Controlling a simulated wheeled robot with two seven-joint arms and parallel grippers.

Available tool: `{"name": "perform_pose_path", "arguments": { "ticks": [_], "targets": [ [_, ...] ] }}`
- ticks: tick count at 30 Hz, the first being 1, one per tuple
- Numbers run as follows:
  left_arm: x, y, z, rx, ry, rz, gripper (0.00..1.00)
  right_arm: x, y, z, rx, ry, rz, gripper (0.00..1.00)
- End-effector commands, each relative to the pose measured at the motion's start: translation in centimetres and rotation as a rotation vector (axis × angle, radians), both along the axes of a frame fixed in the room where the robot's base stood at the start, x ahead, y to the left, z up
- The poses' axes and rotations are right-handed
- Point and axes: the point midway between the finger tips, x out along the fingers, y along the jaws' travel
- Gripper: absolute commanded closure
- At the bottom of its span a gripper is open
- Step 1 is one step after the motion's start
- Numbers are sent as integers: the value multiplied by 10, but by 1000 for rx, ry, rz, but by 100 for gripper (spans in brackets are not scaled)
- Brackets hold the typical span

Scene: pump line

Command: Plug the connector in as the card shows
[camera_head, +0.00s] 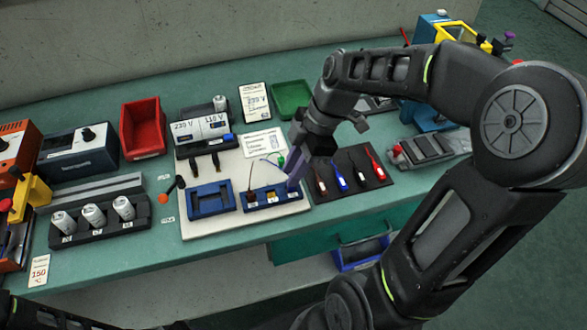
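My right gripper (299,172) reaches in from the right and points down at the right end of a blue socket block (258,201) on a white board (232,229). Something purple shows at its fingertips, but I cannot tell what it is or whether the fingers are open. A dark cable end stands at the block's left part. My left gripper is not visible.
A black mat (352,159) with several coloured pen-like tools lies right of the board. An empty blue cradle (209,198) sits left of the block. A red bin (143,127), green tray (291,98) and rack of cans (97,222) stand around. The front table strip is mostly clear.

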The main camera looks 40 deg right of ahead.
Motion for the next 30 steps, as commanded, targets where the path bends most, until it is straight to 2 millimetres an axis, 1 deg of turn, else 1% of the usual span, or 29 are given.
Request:
{"name": "perform_pose_path", "arguments": {
  "ticks": [1,7,17,18,20,27,30],
  "targets": [
    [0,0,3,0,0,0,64,0,0,4,0,0,0,78],
    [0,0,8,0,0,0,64,0,0,11,0,1,0,78],
    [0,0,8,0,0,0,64,0,0,12,0,1,0,78],
    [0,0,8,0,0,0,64,0,0,12,0,1,0,77],
    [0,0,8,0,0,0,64,0,0,12,0,1,1,72],
    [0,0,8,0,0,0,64,0,0,12,0,1,1,52],
    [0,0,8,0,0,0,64,0,0,12,0,1,1,52]
  ]
}}
